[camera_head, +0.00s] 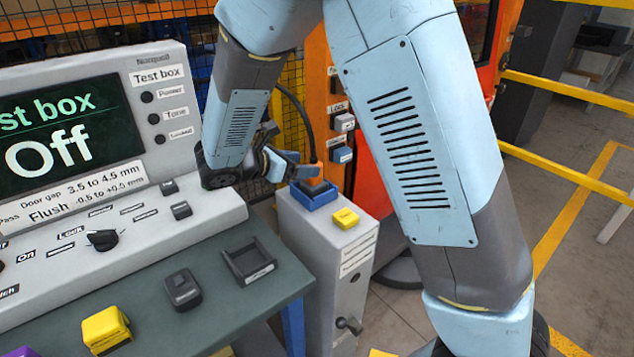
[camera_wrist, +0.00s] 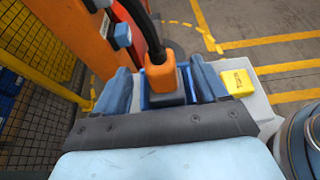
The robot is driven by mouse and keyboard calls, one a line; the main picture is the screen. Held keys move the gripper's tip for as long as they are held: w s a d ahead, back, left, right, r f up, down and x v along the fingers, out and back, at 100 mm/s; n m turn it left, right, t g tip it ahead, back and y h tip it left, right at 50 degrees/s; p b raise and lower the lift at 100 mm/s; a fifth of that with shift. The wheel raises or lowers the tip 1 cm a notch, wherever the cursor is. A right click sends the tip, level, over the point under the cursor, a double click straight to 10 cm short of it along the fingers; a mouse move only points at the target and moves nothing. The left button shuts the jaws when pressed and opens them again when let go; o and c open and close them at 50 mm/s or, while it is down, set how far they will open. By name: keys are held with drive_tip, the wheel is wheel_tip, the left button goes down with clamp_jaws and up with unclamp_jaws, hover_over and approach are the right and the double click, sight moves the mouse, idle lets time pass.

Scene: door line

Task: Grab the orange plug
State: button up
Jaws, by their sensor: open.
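The orange plug (camera_wrist: 160,74) stands upright in a blue holder (camera_head: 318,196) on top of a grey cabinet, with a black cable rising from its top. In the head view the plug (camera_head: 314,178) is partly hidden by my gripper (camera_head: 292,166). In the wrist view my gripper (camera_wrist: 164,88) is open, with one blue finger on each side of the plug. A gap shows between the fingers and the plug, and I cannot tell whether either finger touches it.
A yellow block (camera_head: 345,218) sits on the grey cabinet (camera_head: 358,248) beside the holder. The test box (camera_head: 170,110) reads "Off" on the bench at left. An orange post (camera_wrist: 78,32) with blue and grey connectors stands close behind. A yellow mesh fence (camera_wrist: 40,50) is at left.

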drive_tip(key=shift+x, duration=3.25)
drive_tip(key=shift+w+a, duration=0.1)
drive_tip(key=c, duration=1.3)
